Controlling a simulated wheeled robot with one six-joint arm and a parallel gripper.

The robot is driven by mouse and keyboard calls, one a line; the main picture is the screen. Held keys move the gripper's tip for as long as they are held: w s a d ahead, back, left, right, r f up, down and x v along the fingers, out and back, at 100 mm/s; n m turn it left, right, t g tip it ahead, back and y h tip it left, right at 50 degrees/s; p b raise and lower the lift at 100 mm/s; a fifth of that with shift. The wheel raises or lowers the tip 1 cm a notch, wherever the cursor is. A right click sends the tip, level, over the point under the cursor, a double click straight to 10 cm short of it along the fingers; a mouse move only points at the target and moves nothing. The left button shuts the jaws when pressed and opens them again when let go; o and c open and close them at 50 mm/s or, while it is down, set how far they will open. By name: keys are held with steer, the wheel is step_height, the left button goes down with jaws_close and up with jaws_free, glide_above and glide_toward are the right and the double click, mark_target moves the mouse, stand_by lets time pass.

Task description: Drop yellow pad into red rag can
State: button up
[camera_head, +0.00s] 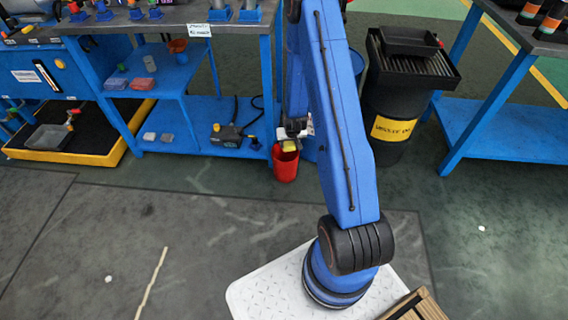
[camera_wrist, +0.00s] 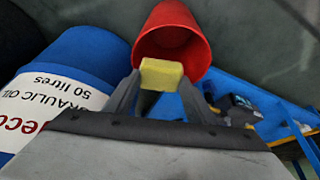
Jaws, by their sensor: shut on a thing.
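The yellow pad (camera_wrist: 161,74) is between the fingertips of my gripper (camera_wrist: 160,90), which is shut on it. In the head view the pad (camera_head: 290,146) shows just over the mouth of the red rag can (camera_head: 286,167). The can stands upright on the floor beside the blue bench. In the wrist view the red can (camera_wrist: 176,28) opens toward the camera, and the pad overlaps the near edge of its mouth. I cannot tell whether the pad is inside the rim or above it. My gripper (camera_head: 291,134) is partly hidden in the head view.
A blue hydraulic oil drum (camera_wrist: 88,52) stands close left of the can in the wrist view. The blue bench (camera_head: 205,112) with a lower shelf is left of the can. A black waste oil drum (camera_head: 392,105) stands to the right. The front floor is open.

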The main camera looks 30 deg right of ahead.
steer(key=shift+f, duration=1.2)
steer(key=o, duration=1.2)
steer(key=v, duration=1.7)
steer(key=shift+s+r, duration=0.15)
steer(key=shift+r, duration=0.05)
